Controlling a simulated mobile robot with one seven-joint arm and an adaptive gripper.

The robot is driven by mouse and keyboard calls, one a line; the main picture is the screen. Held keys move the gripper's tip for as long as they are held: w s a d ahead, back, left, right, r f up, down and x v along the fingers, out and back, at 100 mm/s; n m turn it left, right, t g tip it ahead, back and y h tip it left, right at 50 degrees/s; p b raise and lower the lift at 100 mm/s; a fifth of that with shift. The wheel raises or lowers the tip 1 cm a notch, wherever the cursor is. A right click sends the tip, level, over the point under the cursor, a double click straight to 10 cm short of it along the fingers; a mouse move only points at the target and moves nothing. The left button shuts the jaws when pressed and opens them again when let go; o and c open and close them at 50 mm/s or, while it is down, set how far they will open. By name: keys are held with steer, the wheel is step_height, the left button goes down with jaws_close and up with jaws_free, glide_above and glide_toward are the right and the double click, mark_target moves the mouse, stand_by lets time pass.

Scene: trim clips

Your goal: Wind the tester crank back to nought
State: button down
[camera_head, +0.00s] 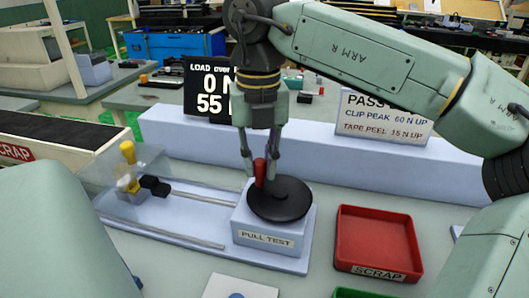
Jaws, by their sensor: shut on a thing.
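The pull tester (265,239) stands on the bench, its block labelled PULL TEST. A black round crank wheel (283,203) lies on top of the block. A red upright crank handle (260,172) rises at the wheel's far left side. My gripper (259,170) points down from above and is shut on the red handle. The load display (208,92) behind reads 0 N above 55, partly hidden by my arm. Rails run left from the block to a black clamp (155,186) and a yellow-topped piece (128,154) behind a clear guard.
A red SCRAP tray (377,239) stands right of the tester and looks empty. A sign (383,117) with pass limits stands on the pale ledge (330,157) behind. A white plate (240,288) lies at the front edge. A dark SCRAP conveyor (50,135) is at left.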

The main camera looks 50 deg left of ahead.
mark_target(274, 212)
steer(key=n, duration=0.2)
steer(key=s+n, duration=0.1)
steer(key=s+d+n, duration=0.1)
steer(key=n, duration=0.1)
steer(key=shift+n+p, duration=0.3)
steer(key=shift+p, duration=0.05)
steer(key=n, duration=0.1)
steer(key=s+d+n, duration=0.1)
steer(key=n, duration=0.3)
steer(key=shift+s+d, duration=0.15)
steer(key=shift+d, duration=0.1)
steer(key=n, duration=0.2)
steer(key=d+n, duration=0.1)
steer(key=n, duration=0.1)
steer(key=d+n, duration=0.1)
steer(key=shift+s+n, duration=0.2)
steer(key=shift+n, duration=0.2)
steer(key=n, duration=0.1)
steer(key=d+n, duration=0.1)
steer(key=n, duration=0.1)
steer(key=shift+w+d, duration=0.15)
steer(key=shift+w+d+n, duration=0.1)
steer(key=shift+d+n, duration=0.1)
steer(key=shift+n, duration=0.5)
steer(key=shift+w+d+n, duration=0.1)
steer(key=shift+d+n, duration=0.1)
steer(key=shift+n, duration=0.5)
steer(key=c, duration=1.5)
jaws_free()
steer(key=shift+o, duration=0.2)
